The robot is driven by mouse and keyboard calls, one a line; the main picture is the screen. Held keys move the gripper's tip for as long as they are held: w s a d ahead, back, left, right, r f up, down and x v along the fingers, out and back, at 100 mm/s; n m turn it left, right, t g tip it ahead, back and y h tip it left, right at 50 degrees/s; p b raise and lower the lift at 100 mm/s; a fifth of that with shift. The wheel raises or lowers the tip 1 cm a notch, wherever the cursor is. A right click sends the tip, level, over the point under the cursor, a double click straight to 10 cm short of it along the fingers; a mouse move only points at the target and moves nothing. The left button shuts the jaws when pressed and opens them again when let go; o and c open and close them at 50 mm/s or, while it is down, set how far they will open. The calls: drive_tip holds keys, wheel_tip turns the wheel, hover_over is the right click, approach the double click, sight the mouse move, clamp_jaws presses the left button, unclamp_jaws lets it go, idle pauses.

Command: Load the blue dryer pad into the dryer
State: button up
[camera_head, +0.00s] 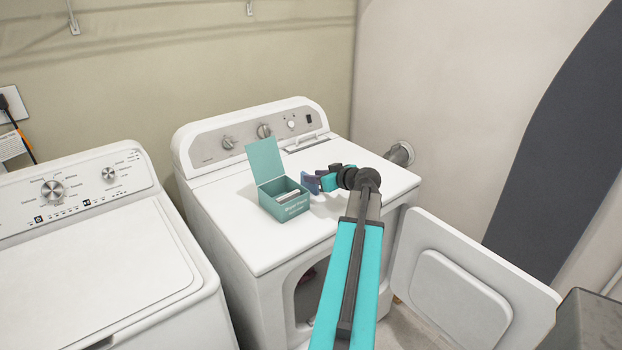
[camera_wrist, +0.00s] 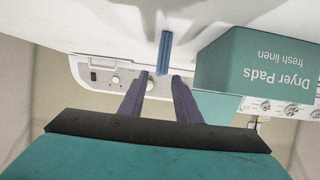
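The dryer (camera_head: 270,235) stands in the middle with its front door (camera_head: 470,285) swung open to the right. My gripper (camera_head: 311,183) is low over the dryer top, right beside the teal dryer-pad box. In the wrist view, the purple fingers of my gripper (camera_wrist: 160,76) are apart. The thin blue dryer pad (camera_wrist: 165,50) shows at the gap between the fingertips, with its length pointing away from them. I see no clear contact of the fingers with it. In the head view I cannot make the pad out clearly near the fingers.
The teal box (camera_head: 285,204), labelled Dryer Pads, stands with its lid up and white sheets inside; it also shows in the wrist view (camera_wrist: 262,65). A washer (camera_head: 95,260) stands at left. The dryer opening (camera_head: 305,290) is partly behind my arm. A dark board (camera_head: 555,150) leans at right.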

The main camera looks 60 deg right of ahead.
drive_tip(key=b+v, duration=0.1)
drive_tip(key=v, duration=0.7)
drive_tip(key=shift+o, duration=0.6)
drive_tip(key=shift+w, duration=0.1)
drive_tip(key=w+d+r+m+g+y+p, duration=0.1)
drive_tip(key=w+d+r+m+g+p, duration=0.1)
drive_tip(key=m, duration=1.6)
drive_tip(key=w+d+r+m+g+y+p, duration=0.1)
drive_tip(key=m+g, duration=0.5)
drive_tip(key=m, duration=1.2)
wheel_tip(320, 180, up, 3)
drive_tip(key=shift+w+d+g+y+p, duration=0.3)
drive_tip(key=shift+w+d+y+p, duration=0.15)
drive_tip(key=shift+d+p, duration=0.65)
